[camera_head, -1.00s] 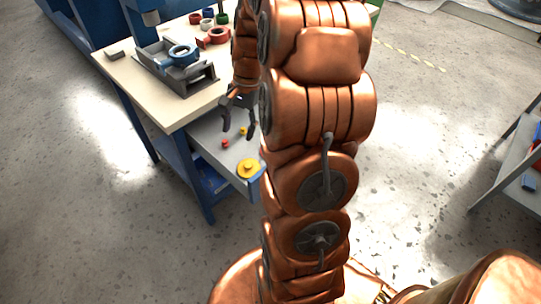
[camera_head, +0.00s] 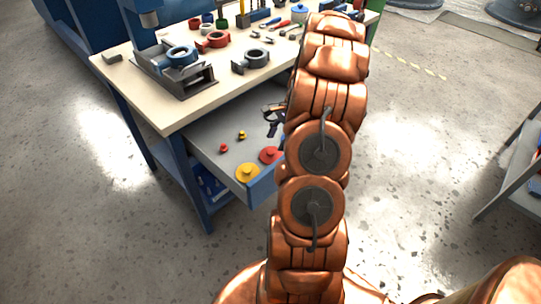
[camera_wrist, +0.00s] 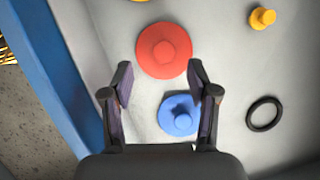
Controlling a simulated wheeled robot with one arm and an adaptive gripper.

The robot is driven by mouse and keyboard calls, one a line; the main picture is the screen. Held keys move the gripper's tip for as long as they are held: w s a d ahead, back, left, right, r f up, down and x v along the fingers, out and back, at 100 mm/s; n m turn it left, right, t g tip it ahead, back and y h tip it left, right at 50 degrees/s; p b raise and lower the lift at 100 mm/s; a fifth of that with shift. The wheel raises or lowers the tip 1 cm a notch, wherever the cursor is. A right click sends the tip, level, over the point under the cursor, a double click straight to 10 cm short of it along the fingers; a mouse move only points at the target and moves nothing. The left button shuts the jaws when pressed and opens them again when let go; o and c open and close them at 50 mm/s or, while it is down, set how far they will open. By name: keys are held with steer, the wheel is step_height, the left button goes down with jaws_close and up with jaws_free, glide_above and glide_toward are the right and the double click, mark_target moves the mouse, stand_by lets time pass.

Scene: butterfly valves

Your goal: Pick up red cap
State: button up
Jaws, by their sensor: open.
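A large round red cap (camera_wrist: 164,50) with a raised centre knob lies flat in the open grey drawer (camera_head: 207,152). It also shows in the head view (camera_head: 269,154), near the drawer's front right, partly beside my arm. A much smaller red piece (camera_head: 223,148) lies farther left. My gripper (camera_wrist: 160,74) is open and empty above the drawer. In the wrist view the red cap appears just beyond and between its fingertips, apart from them. In the head view my gripper (camera_head: 272,117) is partly hidden by my arm.
A blue cap (camera_wrist: 181,115) shows between the fingers, with a black ring (camera_wrist: 264,114) to its right. Small yellow (camera_wrist: 262,18) and large yellow (camera_head: 247,173) caps share the drawer. The drawer's blue front (camera_wrist: 60,80) runs along the left. The workbench (camera_head: 165,112) stands above.

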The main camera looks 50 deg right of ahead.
mark_target(271, 151)
steer(key=shift+w+d+x, duration=0.1)
steer(key=shift+x, duration=1.2)
steer(key=shift+w+d+x, duration=0.1)
steer(key=shift+w+x, duration=0.05)
steer(key=shift+x, duration=1.1)
steer(key=c, duration=1.1)
